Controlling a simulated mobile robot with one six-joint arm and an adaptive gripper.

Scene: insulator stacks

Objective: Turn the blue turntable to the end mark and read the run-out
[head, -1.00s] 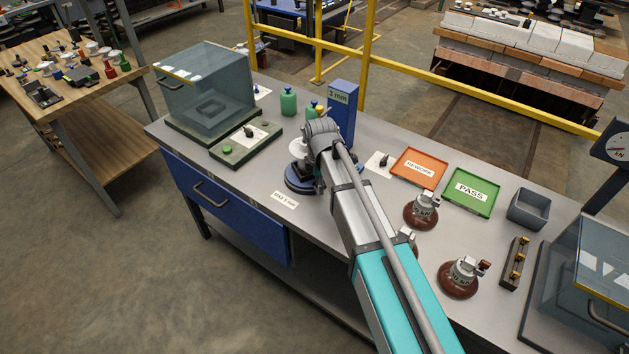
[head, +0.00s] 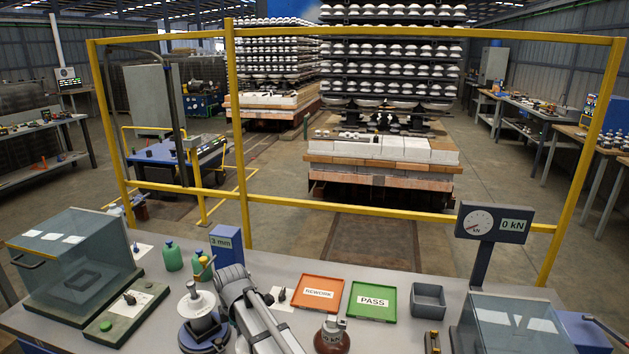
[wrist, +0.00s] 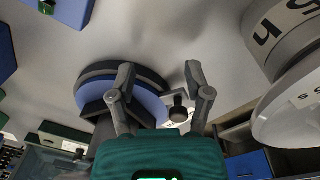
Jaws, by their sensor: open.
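The blue turntable (head: 204,338) stands on the grey bench in the head view, with a white insulator disc (head: 197,306) upright on it. In the wrist view a dark-rimmed blue disc (wrist: 150,104), which looks like the turntable, lies behind my fingers. My gripper (wrist: 160,76) is open, its fingers apart with nothing held between them. In the head view my wrist is just right of the turntable and hides my fingertips. The blue box (head: 227,243) behind it reads "3 mm". I cannot make out the end mark.
A glass case (head: 72,258) and a green-based switch box (head: 118,318) stand left. Green bottles (head: 172,256) stand behind. Orange REWORK (head: 318,283) and green PASS (head: 365,313) trays, a grey bin (head: 429,301) and a brown insulator (head: 332,338) are right. A yellow rail (head: 340,207) runs behind.

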